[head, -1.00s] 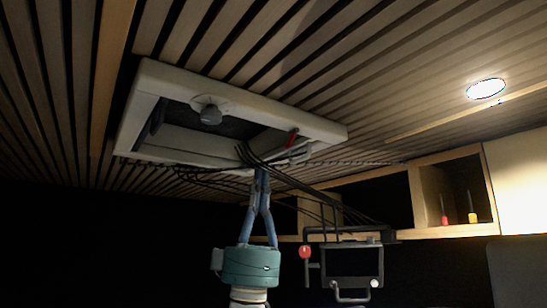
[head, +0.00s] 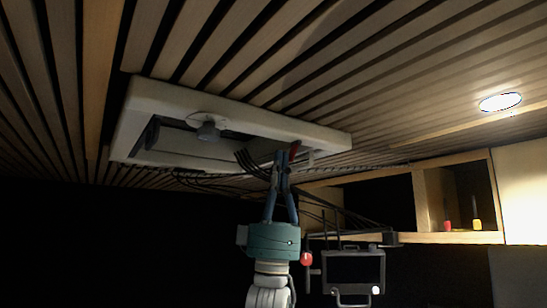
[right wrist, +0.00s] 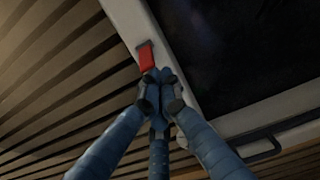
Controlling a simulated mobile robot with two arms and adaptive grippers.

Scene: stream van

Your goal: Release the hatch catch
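The hatch is a pale frame (head: 135,118) in the slatted ceiling, with a dark opening. A small red catch (head: 294,150) sits at the right part of its frame. In the right wrist view the red catch (right wrist: 147,56) lies on the pale frame edge, just beyond the fingertips. My right gripper (head: 283,155) has blue fingers pointing up, with their tips drawn together at the catch. In the right wrist view the gripper (right wrist: 161,82) overlaps the catch's near end; I cannot tell whether they touch. My left gripper is not in view.
Black cables (head: 245,160) droop from the hatch near my fingers. A dark monitor (head: 353,271) in a frame with a red ball (head: 306,258) stands right of my wrist. A wooden shelf (head: 430,200) is farther right.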

